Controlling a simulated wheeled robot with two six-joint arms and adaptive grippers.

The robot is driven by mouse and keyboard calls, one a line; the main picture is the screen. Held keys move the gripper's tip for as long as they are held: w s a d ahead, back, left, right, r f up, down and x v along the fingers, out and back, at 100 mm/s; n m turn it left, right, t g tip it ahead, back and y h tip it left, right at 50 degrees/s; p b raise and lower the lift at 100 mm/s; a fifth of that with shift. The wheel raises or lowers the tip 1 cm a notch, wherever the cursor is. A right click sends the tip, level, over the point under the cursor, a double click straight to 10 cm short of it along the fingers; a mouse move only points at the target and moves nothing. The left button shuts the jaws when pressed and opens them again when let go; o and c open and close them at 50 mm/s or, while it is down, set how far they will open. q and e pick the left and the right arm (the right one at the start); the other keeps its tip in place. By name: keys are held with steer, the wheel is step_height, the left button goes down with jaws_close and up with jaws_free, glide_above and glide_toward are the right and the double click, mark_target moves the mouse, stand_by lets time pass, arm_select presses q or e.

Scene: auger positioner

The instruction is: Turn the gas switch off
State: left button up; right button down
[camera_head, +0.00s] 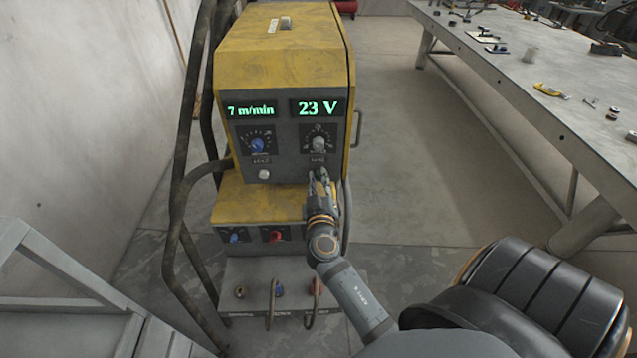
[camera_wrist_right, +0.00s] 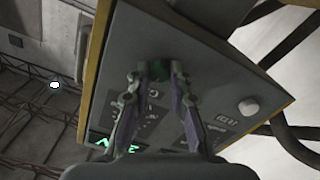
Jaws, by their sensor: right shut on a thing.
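The yellow and grey welding machine (camera_head: 283,60) stands upright ahead of me. A small green knob, likely the gas switch, is at the lower right of its upper front panel, mostly covered by my gripper in the head view. In the right wrist view the green knob (camera_wrist_right: 160,70) sits between the fingertips, against the grey panel (camera_wrist_right: 195,60). My right gripper (camera_head: 320,179) reaches up to the panel from below and is shut on the green knob. It also shows in the right wrist view (camera_wrist_right: 156,80). My left gripper is not in view.
Above are a blue dial (camera_head: 257,145), a grey dial (camera_head: 319,143) and displays reading 7 m/min and 23 V. A white button (camera_head: 264,174) is left of the gripper. Dark tube rails (camera_head: 178,190) flank the machine's left. A workbench (camera_head: 500,62) stands right, with clear floor between.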

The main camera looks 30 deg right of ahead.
steer(key=n, duration=0.3)
steer(key=shift+b, duration=0.35)
steer(key=n, duration=0.3)
steer(key=shift+n, duration=0.3)
steer(key=n, duration=0.3)
steer(key=shift+n, duration=1.7)
steer(key=c, duration=1.2)
jaws_free()
steer(key=shift+f, duration=0.1)
